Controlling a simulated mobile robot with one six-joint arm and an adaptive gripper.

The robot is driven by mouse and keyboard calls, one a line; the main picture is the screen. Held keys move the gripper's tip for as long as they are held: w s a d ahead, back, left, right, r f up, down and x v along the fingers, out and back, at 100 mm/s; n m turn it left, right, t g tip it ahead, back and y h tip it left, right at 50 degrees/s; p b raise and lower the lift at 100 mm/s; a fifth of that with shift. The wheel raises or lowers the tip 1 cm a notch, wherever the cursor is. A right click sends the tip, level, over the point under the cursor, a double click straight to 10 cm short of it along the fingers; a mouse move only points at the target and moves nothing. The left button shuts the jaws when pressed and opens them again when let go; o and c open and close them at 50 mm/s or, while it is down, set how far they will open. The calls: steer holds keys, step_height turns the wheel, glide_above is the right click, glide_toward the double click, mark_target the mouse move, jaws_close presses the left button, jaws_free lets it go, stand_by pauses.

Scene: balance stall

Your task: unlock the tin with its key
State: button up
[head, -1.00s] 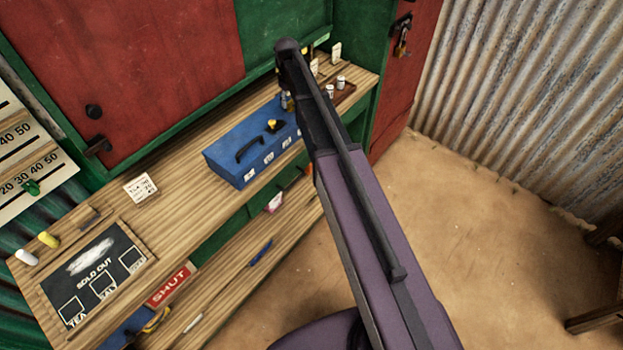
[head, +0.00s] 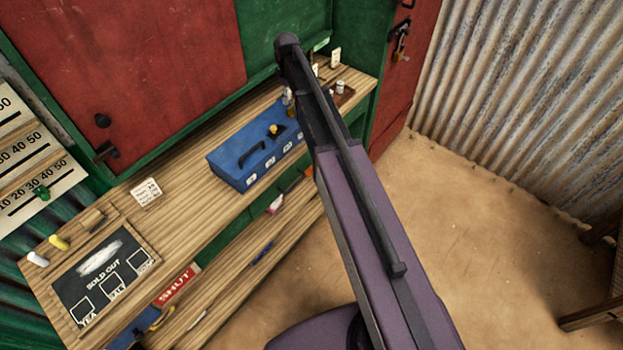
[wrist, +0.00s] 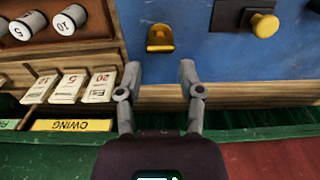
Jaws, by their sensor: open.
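The blue tin (head: 228,168) lies on the wooden counter in the head view, with a black handle and a yellow knob (head: 273,130) on top. My arm hides its right end. In the wrist view a blue surface (wrist: 210,62), apparently the tin, fills the upper right. It bears a small gold fitting (wrist: 160,38) and a yellow knob beside a black part. My gripper (wrist: 160,72) is open and empty, its fingertips just below the gold fitting in the picture. I cannot tell whether they touch anything. I cannot pick out the key for certain.
Left in the wrist view are a wooden tray with white cylinders (wrist: 70,20), number cards (wrist: 68,87) and a yellow "OWING" label (wrist: 72,125). In the head view a blackboard (head: 75,285) and a white card (head: 146,193) lie left of the tin. A padlock (head: 401,47) hangs on the red door.

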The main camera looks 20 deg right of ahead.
mark_target(291, 106)
steer(key=shift+r+p, duration=4.5)
steer(key=shift+r, duration=0.35)
steer(key=s+f+m+b, duration=0.3)
steer(key=s+f+b, duration=0.6)
steer(key=s, duration=0.6)
steer(key=s+f+m+b, duration=0.4)
steer(key=s+f+b, duration=0.6)
steer(key=s, duration=0.5)
steer(key=shift+a, duration=0.35)
steer(key=shift+c, duration=0.2)
